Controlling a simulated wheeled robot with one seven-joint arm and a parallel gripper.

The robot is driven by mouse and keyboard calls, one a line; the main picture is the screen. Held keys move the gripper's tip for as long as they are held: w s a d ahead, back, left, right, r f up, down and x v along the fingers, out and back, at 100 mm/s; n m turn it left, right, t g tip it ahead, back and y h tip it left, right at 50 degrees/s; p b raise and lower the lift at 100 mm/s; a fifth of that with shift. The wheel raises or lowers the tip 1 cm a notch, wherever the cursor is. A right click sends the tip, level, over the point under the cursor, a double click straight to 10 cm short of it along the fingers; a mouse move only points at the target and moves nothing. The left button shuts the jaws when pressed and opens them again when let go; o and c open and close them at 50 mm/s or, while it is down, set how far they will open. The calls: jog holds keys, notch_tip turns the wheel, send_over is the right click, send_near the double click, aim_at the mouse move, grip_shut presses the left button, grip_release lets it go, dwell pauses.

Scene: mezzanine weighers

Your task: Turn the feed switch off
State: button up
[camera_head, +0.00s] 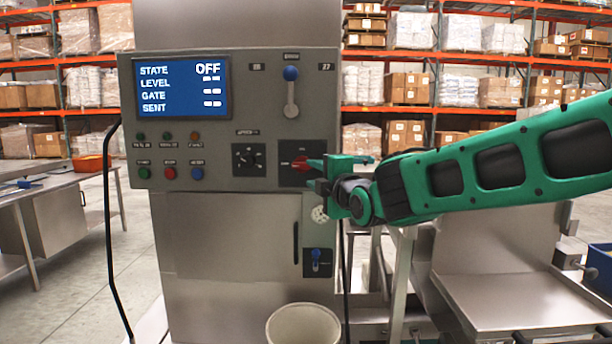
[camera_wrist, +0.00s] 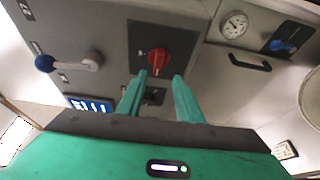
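A red rotary switch (camera_head: 300,162) sits on a dark square plate at the lower right of the grey control panel (camera_head: 260,100); it also shows in the wrist view (camera_wrist: 158,62). Its small labels are not readable, so I cannot confirm it is the feed switch. My gripper (camera_head: 318,163) is at this switch, covering part of its plate in the head view. In the wrist view my gripper (camera_wrist: 159,78) is open, its two green fingertips at either side of the red handle's near end. Contact is not clear. The blue screen (camera_head: 181,88) reads STATE OFF.
A black dial (camera_head: 248,159) is left of the red switch. A blue-knobbed lever (camera_head: 291,92) is above it. Several push buttons (camera_head: 169,173) line the lower left panel. A small blue switch (camera_head: 316,261) and a pale bucket (camera_head: 303,326) are below.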

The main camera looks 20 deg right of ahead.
jog(key=shift+s+d, duration=0.1)
jog(key=shift+s, duration=1.3)
jog(key=s+d+f+m+g+h, duration=0.2)
jog(key=s+d+f+m+g, duration=0.4)
jog(key=d+f, duration=0.25)
jog(key=s+d+f+m+g+h, duration=0.2)
jog(key=s+d+f+m+g, duration=0.1)
jog(key=s+d+f+m, duration=0.6)
jog(key=s+f+m+g+y, duration=0.1)
jog(key=s+f+m+g, duration=0.3)
jog(key=s, duration=0.8)
jog(key=s+a+f+m+g+y, duration=0.1)
jog(key=s+f+m+g, duration=0.3)
jog(key=s, duration=0.7)
notch_tip(320, 180, down, 2)
jog(key=shift+s+a+f+m+g, duration=0.15)
jog(key=shift+s+a+m+g, duration=0.2)
jog(key=shift+m, duration=0.85)
jog(key=shift+d, duration=0.1)
